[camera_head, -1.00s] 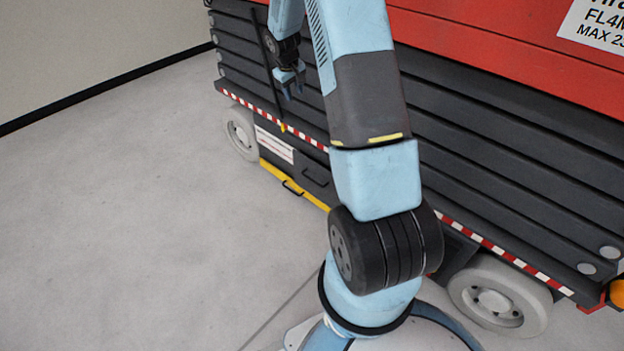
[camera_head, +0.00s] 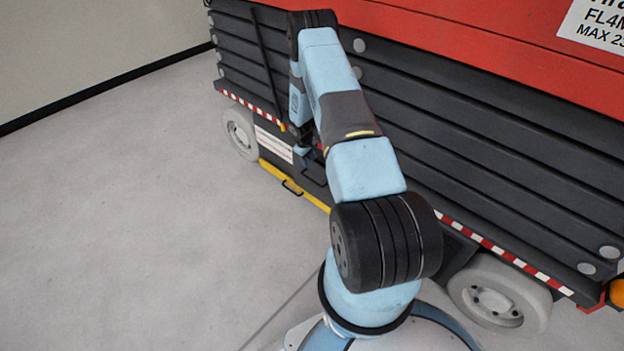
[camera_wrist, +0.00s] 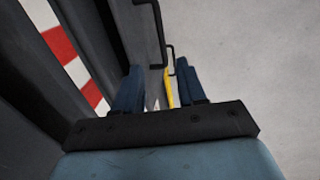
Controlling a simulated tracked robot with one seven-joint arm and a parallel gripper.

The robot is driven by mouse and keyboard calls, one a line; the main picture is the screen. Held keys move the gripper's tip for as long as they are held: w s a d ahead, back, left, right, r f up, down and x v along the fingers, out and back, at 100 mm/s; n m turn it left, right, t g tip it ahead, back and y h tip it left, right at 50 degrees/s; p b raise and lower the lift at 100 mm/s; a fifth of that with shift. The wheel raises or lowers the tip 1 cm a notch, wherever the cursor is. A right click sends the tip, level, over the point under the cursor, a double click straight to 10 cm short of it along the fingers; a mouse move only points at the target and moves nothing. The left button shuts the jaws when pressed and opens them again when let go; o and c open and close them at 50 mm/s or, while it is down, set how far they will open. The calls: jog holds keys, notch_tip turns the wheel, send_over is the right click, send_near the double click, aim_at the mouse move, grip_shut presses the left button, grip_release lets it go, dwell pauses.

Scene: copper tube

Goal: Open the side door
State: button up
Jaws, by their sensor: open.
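The side door is most likely the dark lower panel (camera_head: 311,166) of the red and black lift, below the red-white stripe. It has a black bar handle (camera_head: 316,179) and looks shut. In the wrist view the black handle (camera_wrist: 164,38) stands out from the dark panel (camera_wrist: 138,35), beyond my fingertips. My gripper (camera_head: 303,153) is low in front of the panel, partly hidden by my arm. In the wrist view my gripper (camera_wrist: 160,72) is open with its two blue fingers apart. Nothing is held; the handle appears ahead of the gap, apart from the fingers.
Wheels (camera_head: 240,133) stand at either side. The red-white striped edge (camera_wrist: 75,65) is close on the left. The floor at left is clear.

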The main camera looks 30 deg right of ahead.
jog(key=f, duration=0.4)
jog(key=d+f, duration=0.1)
jog(key=f, duration=0.4)
jog(key=d+f, duration=0.1)
jog(key=f, duration=0.4)
jog(key=shift+w+d, duration=0.2)
jog(key=shift+w, duration=0.2)
jog(key=shift+c, duration=0.5)
grip_shut()
